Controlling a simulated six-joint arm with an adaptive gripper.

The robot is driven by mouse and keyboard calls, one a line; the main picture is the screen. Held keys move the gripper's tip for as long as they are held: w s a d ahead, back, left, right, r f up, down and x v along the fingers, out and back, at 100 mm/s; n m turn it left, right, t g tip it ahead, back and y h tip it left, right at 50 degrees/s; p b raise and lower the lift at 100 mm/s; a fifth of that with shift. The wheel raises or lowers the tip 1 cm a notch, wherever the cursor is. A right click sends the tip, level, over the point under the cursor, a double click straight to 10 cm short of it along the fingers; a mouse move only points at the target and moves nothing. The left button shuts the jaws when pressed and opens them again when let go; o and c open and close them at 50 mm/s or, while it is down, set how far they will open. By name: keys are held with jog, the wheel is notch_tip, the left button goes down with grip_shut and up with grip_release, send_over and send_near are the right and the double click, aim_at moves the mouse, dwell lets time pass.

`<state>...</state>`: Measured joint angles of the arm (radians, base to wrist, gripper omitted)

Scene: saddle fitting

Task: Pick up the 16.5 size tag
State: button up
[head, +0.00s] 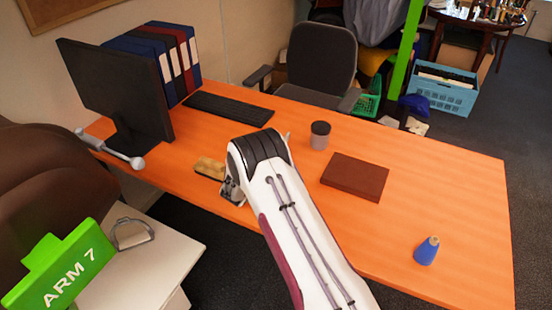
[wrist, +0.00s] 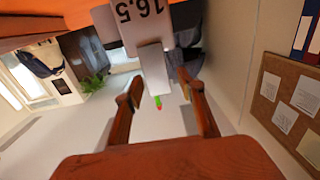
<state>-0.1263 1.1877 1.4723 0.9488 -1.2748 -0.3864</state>
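The 16.5 size tag (wrist: 140,22) shows at the top of the wrist view as a pale grey plate with dark, upside-down digits. A narrower grey piece (wrist: 153,60) extends from it toward my gripper. My gripper (wrist: 156,84) shows as two brown fingers, spread apart, with the tag's narrow end just beyond and between their tips. I see no finger closed on it, and cannot tell whether they touch. In the head view my white arm reaches over the desk's near edge and hides most of my gripper; I cannot make out the tag there.
The orange desk (head: 450,200) holds a monitor (head: 115,95), keyboard (head: 229,108), tan brush-like block (head: 209,168), dark-lidded jar (head: 319,135), brown flat box (head: 355,177) and blue bottle (head: 427,251). A stirrup (head: 132,234) lies on the white cabinet (head: 165,270). The desk's right side is mostly clear.

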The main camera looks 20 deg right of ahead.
jog(key=shift+c, duration=0.4)
grip_shut()
jog(key=shift+r, duration=0.15)
jog(key=shift+r, duration=4.9)
